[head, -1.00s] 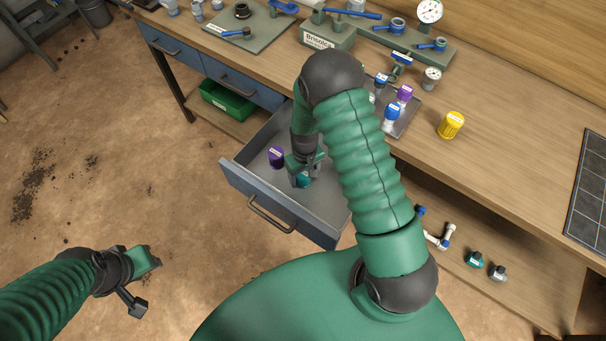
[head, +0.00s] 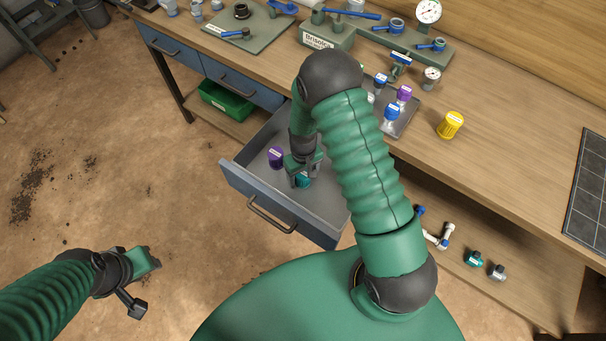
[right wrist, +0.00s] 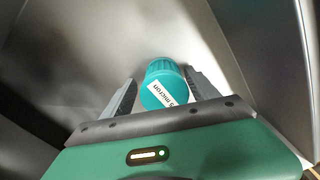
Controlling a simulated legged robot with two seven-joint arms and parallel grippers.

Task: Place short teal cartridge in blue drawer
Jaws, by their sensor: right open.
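The short teal cartridge (head: 303,181) is inside the open blue drawer (head: 262,192), on the drawer floor as far as I can see. In the right wrist view the teal cartridge (right wrist: 164,86) shows its white label and lies between the two fingers. My right gripper (head: 304,176) is in the drawer, open, with its fingers (right wrist: 158,90) on either side of the cartridge and a visible gap at the sides. My left gripper (head: 146,283) is over the floor at lower left, away from the drawer; its jaw opening is unclear.
A purple cartridge (head: 275,157) stands in the drawer to the left of my right gripper. A tray (head: 405,122) with several cartridges and a yellow cup (head: 451,125) are on the bench. A teal fitting (head: 474,259) is on the lower shelf.

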